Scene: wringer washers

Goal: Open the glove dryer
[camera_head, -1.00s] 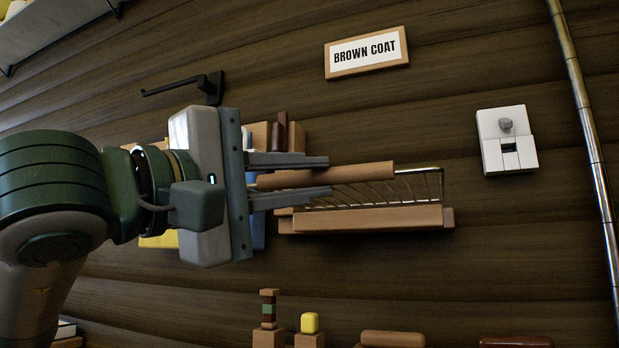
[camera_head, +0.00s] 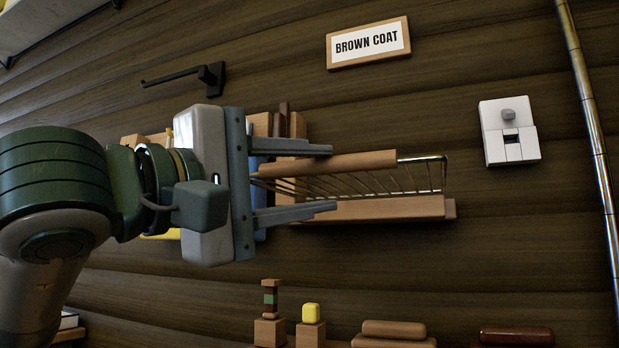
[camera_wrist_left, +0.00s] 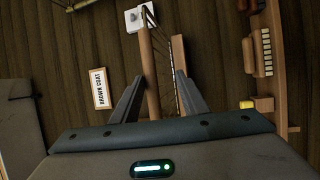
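What looks like the glove dryer is a wall rack with a wooden front bar (camera_head: 350,162), thin metal wires and a wooden back rail (camera_head: 385,209). The bar stands off the rail, with the wires spanning between them. My left gripper (camera_head: 327,180) is open at the rack's left part, pointing right. In the head view its fingers lie above and below the bar. In the left wrist view the bar (camera_wrist_left: 151,75) runs between the spread fingers (camera_wrist_left: 158,98), with gaps on both sides. The gripper hides the rack's left end. My right gripper is not in view.
A "BROWN COAT" sign (camera_head: 368,43) hangs above. A white switch box (camera_head: 508,131) and a metal pipe (camera_head: 590,130) are to the right. A black hook (camera_head: 185,77) is at upper left. Wooden blocks and a yellow block (camera_head: 311,313) are below.

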